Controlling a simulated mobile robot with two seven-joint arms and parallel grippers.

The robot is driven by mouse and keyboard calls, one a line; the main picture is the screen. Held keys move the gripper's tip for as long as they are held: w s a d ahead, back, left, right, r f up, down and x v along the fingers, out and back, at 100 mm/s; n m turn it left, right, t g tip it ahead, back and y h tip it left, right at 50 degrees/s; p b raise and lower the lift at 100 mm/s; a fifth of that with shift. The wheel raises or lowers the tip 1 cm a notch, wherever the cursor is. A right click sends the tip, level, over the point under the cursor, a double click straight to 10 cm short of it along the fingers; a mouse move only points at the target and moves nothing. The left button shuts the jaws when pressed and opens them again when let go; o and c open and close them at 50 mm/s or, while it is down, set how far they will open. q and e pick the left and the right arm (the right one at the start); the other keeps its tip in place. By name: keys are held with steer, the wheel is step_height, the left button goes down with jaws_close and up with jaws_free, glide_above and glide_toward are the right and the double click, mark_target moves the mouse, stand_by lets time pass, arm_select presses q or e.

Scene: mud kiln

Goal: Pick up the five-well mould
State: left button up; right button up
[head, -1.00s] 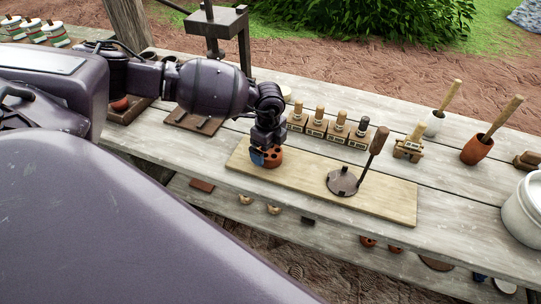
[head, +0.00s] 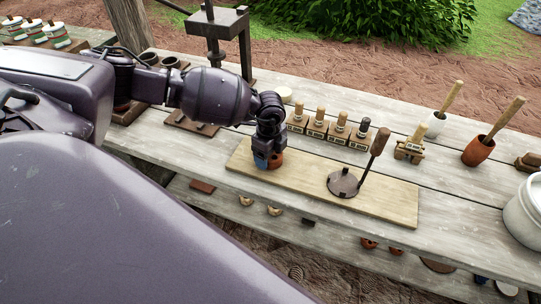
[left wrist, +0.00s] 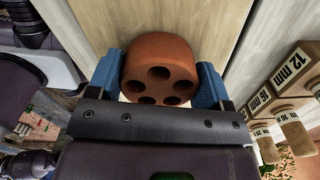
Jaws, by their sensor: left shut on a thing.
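The five-well mould (left wrist: 160,58) is a round terracotta block with several dark holes in its face. In the left wrist view it sits between the two blue fingers of my left gripper (left wrist: 157,80), which is shut on it. In the head view only an orange edge of the mould (head: 278,159) shows beside my left gripper (head: 267,157), over the left end of the pale wooden board (head: 310,192). I cannot tell whether the mould still touches the board. My right gripper is not in view.
A dark disc with an upright wooden handle (head: 343,183) stands on the board to the right. Behind it is a row of labelled stamps (head: 338,131). Further right are a terracotta mortar (head: 477,150) and a white pot (head: 525,210). The board's middle is clear.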

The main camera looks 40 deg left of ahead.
arm_select(q)
steer(key=shift+r, duration=0.25)
step_height(320, 180, up, 20)
steer(key=p, duration=0.1)
steer(key=shift+f, duration=0.15)
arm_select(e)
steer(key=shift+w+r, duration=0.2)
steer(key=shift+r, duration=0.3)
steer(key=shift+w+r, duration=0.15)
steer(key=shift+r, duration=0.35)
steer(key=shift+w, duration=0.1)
